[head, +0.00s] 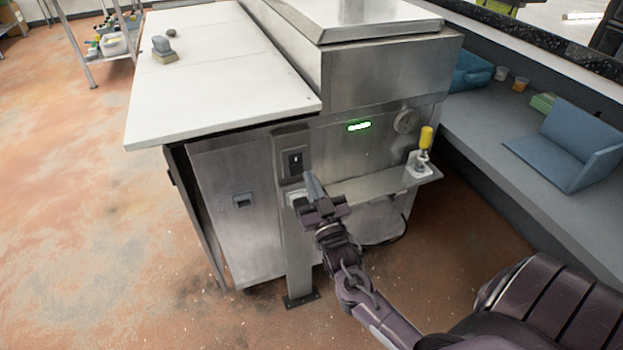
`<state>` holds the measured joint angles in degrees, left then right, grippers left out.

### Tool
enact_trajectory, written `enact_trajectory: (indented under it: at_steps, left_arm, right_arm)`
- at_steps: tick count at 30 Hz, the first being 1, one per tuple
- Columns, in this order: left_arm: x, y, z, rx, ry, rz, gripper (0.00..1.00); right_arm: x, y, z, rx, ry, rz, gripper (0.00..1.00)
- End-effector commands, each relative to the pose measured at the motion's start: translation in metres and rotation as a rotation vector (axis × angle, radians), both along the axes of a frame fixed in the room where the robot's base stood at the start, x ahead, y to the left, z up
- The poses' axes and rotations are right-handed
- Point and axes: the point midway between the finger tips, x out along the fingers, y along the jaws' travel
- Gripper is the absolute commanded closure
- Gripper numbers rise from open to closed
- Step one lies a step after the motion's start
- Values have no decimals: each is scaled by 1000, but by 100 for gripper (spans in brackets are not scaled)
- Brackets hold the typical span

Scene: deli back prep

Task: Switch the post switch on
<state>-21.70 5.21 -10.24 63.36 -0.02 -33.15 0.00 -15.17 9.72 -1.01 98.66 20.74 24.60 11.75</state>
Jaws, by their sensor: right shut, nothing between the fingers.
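The post switch (295,163) is a dark rocker in a grey box at the top of a metal post (298,255), in front of the steel cabinet. Its rocker position is too small to tell. My right gripper (313,183) is shut and empty, just below and to the right of the switch box. It looks close to the box, but I cannot tell whether it touches. My left gripper is not in view.
A steel unit (370,75) with a green lit display (358,126) and a round knob (406,121) stands behind. A small shelf (385,183) holds a yellow-topped bottle (425,140). A white worktop (215,85) lies left; the floor (90,230) there is clear.

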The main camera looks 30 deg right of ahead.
Motion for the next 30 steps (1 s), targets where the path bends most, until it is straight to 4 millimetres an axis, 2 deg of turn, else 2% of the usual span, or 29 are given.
enact_trajectory:
  at_steps: [5, 15, 21, 30]
  left_arm:
    - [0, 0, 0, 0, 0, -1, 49]
    - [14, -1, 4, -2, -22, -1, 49]
    - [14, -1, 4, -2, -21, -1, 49]
    - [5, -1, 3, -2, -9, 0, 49]
  right_arm:
    - [-26, 6, -3, 0, 2, 1, 100]
    - [-77, 18, -9, 0, 2, 0, 100]
    - [-88, 20, -9, 0, 1, -1, 100]
    - [-88, 20, -9, -1, 0, 0, 100]
